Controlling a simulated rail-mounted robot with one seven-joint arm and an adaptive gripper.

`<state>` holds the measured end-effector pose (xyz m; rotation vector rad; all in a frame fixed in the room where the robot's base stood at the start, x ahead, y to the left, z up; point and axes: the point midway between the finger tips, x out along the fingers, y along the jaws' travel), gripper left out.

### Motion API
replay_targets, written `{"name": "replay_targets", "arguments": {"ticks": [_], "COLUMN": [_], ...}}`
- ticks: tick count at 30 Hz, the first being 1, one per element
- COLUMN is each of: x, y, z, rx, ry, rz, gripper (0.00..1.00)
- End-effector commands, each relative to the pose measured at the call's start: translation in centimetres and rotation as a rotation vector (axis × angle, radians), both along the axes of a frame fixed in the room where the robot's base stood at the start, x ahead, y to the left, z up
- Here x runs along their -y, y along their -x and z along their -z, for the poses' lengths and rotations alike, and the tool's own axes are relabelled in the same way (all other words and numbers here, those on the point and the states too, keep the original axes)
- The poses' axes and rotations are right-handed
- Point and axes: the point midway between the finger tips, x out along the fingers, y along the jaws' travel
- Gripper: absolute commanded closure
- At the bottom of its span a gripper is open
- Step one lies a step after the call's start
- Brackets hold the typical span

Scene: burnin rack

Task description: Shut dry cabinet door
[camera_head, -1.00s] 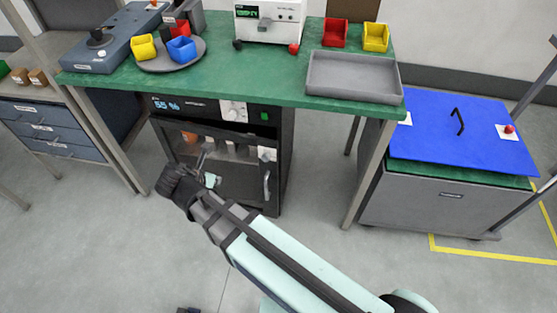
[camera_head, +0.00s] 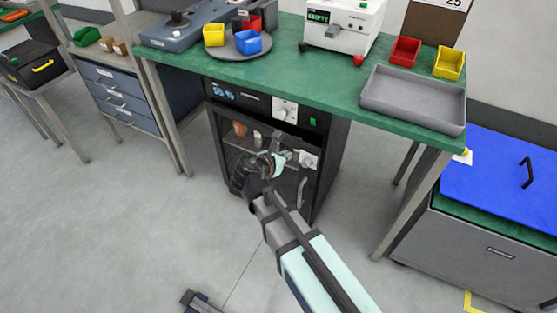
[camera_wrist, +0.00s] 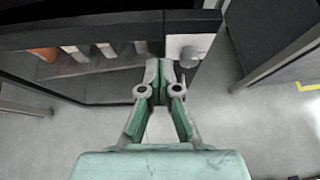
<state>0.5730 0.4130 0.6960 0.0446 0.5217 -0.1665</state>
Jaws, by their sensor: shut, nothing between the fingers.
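The dry cabinet (camera_head: 335,150) is a dark box under the green bench, with a lit display (camera_head: 222,92) on its top panel. Its glazed, dark-framed door (camera_head: 228,165) has a grey handle (camera_head: 302,188) at the right side. I cannot tell for sure whether a small gap remains at the door. My gripper (camera_head: 284,157) is in front of the upper right part of the door, its fingers together and empty. In the wrist view the fingertips (camera_wrist: 172,66) are close to the door's dark frame (camera_wrist: 110,30), beside a pale block with a round knob (camera_wrist: 188,48). Contact is unclear.
The green bench (camera_head: 340,85) overhangs the cabinet, with a grey tray (camera_head: 415,100) on top. A bench leg (camera_head: 415,205) and a blue-lidded grey chest (camera_head: 490,245) stand at right. A drawer unit (camera_head: 125,98) is at left.

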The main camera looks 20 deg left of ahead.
Motion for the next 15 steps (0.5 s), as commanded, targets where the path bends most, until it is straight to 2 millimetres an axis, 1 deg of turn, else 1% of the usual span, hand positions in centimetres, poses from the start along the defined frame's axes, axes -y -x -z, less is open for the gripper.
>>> {"name": "replay_targets", "arguments": {"ticks": [1, 3, 6, 10, 15], "x": [0.1, 0.3, 0.5, 0.8, 0.9], "y": [-1.0, -2.0, -3.5, -4.7, -5.4], "z": [0.7, 1.2, 1.0, 1.0, 0.9], "rx": [-0.001, -0.001, 0.000, -0.001, -0.001], "ry": [0.001, 0.001, -0.001, -0.001, -0.001], "rz": [0.003, 0.003, 0.003, 0.001, 0.000], "gripper": [1.00, 1.00, 1.00, 1.00, 1.00]}}
